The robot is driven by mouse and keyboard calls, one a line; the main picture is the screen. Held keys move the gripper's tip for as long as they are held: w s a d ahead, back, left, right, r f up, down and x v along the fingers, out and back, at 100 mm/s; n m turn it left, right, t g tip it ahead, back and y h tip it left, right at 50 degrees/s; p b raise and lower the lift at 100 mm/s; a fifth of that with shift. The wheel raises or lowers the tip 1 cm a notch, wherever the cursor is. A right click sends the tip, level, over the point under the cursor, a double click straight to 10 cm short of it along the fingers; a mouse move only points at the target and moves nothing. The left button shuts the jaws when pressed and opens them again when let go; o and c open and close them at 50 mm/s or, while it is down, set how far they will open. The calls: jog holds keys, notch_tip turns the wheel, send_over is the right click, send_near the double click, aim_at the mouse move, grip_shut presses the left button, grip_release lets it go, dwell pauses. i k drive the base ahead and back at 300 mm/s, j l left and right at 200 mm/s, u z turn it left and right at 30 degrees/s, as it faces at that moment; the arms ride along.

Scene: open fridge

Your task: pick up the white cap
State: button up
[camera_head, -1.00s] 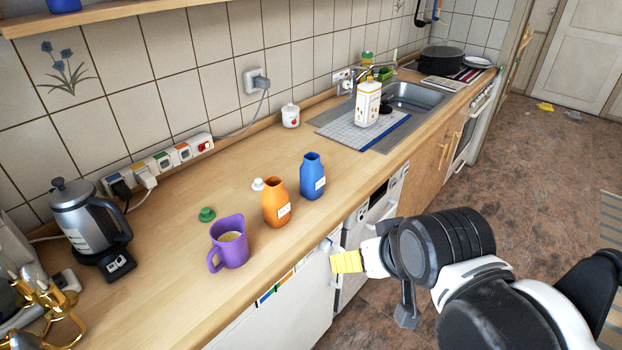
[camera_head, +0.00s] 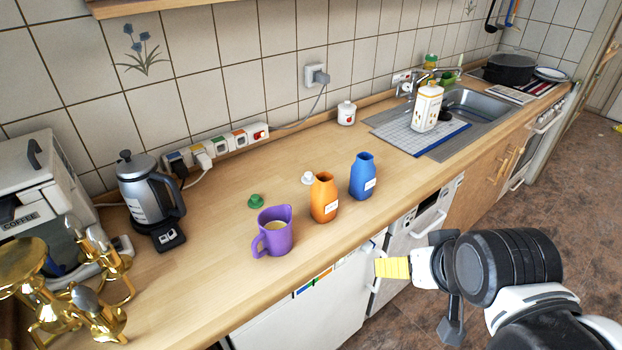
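The white cap (camera_head: 307,178) is small and lies on the wooden counter, just behind and left of the orange bottle (camera_head: 324,198). The bottle stands close in front of it and may hide a little of its right side. My gripper (camera_head: 393,268), with yellow ridged finger pads, is in front of the counter's edge, to the right of the cap and lower in the picture. It is well apart from the cap. I see it side-on, so I cannot tell how far its fingers are parted. Nothing shows held in it.
An open blue bottle (camera_head: 363,177) stands right of the orange one. A purple jug (camera_head: 273,232) and a green cap (camera_head: 256,201) are to the left. A kettle (camera_head: 148,195), golden pieces (camera_head: 97,262) and a coffee machine (camera_head: 40,190) fill the far left. A white jar (camera_head: 346,113) stands behind.

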aim_at(308, 178)
jog(key=i+l+u, duration=1.2)
jog(key=l, duration=0.2)
